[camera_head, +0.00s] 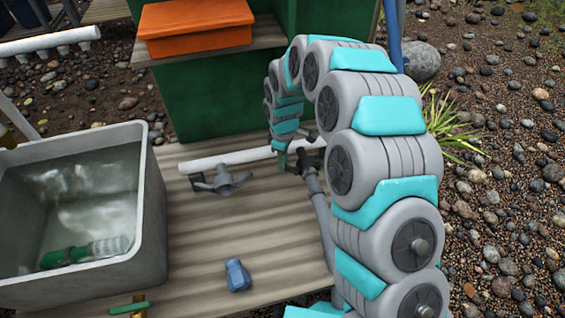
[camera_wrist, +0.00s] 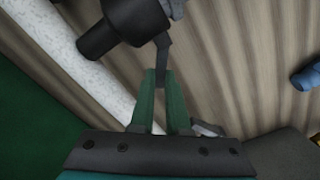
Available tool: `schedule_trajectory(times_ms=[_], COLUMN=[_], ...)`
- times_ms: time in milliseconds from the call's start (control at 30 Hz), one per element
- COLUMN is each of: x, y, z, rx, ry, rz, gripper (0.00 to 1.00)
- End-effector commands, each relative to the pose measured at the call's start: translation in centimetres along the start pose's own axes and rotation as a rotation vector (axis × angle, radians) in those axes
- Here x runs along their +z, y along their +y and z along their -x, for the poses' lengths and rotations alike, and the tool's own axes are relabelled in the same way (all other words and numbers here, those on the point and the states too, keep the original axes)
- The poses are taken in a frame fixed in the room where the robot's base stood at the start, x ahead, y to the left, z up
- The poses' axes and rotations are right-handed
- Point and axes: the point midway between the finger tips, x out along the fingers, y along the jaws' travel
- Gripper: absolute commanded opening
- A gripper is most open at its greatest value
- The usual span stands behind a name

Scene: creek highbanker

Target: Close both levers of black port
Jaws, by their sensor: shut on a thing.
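The black port (camera_wrist: 108,28) is a dark cylinder near the top of the wrist view. In the head view its dark fitting (camera_head: 312,181) sits at the end of a grey hose, partly hidden by my arm. One dark lever (camera_wrist: 162,52) sticks out from its side toward my gripper. Part of another lever (camera_wrist: 177,8) shows on its far side, cut off by the picture edge. My gripper (camera_wrist: 161,76) has its green fingers shut on the end of the near lever. In the head view my gripper (camera_head: 283,158) is beside the port, mostly hidden.
A grey two-armed fitting (camera_head: 222,181) sits left of the port, by a white pipe (camera_head: 215,160). A blue fitting (camera_head: 238,276) lies on the corrugated board (camera_head: 195,235). A grey tub (camera_head: 152,215) of water stands left. A green box (camera_head: 210,100) rises behind.

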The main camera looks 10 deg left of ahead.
Motion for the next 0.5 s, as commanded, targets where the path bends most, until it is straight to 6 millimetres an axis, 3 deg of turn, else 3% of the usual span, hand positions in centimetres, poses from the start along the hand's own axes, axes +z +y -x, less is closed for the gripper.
schedule_trajectory(times_ms=[500], x=[0.6], y=[2.0], z=[0.1], rx=[0.000], ry=[-0.001], rz=[-0.472], gripper=[0.00])
